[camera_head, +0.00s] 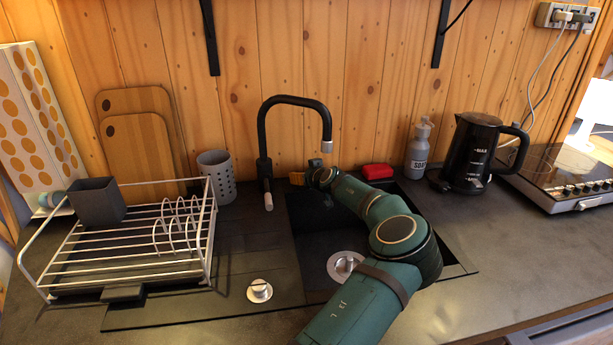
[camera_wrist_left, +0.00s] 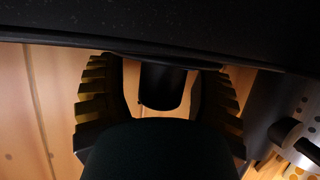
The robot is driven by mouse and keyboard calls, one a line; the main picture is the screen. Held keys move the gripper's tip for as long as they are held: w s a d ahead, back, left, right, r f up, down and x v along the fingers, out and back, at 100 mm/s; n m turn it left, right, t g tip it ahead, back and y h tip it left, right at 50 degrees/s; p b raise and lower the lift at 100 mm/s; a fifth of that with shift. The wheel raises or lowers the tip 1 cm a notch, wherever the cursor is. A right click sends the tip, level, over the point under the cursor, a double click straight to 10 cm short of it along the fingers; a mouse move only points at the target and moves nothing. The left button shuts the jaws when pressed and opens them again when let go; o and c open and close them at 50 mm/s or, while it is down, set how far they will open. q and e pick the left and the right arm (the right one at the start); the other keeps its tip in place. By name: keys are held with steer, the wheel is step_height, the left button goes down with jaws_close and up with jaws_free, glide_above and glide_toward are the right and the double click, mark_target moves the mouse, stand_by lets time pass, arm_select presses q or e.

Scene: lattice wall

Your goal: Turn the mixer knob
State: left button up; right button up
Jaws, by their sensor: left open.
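The black mixer tap (camera_head: 262,140) stands behind the sink, its spout arching right. Its knob (camera_head: 268,200) is a short dark lever with a pale tip, low on the tap's front, pointing down towards the counter. My left gripper (camera_head: 301,176) is just right of the tap's base, apart from the knob, and mostly hidden by its own wrist. In the left wrist view its ribbed fingers stand apart, with a dark cylinder (camera_wrist_left: 163,88) showing between them. I cannot tell which part of the tap this is, or whether anything touches it. My right gripper is out of view.
A dish rack (camera_head: 130,258) and a perforated cup (camera_head: 217,176) stand left of the tap. A red sponge (camera_head: 377,171), soap bottle (camera_head: 418,150) and kettle (camera_head: 470,155) stand right. A round metal fitting (camera_head: 259,291) sits on the drainboard. My arm crosses the sink (camera_head: 310,225).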

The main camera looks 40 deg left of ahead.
arm_select(q)
steer(key=c, duration=0.9)
steer(key=shift+a+f, duration=0.1)
jaws_close()
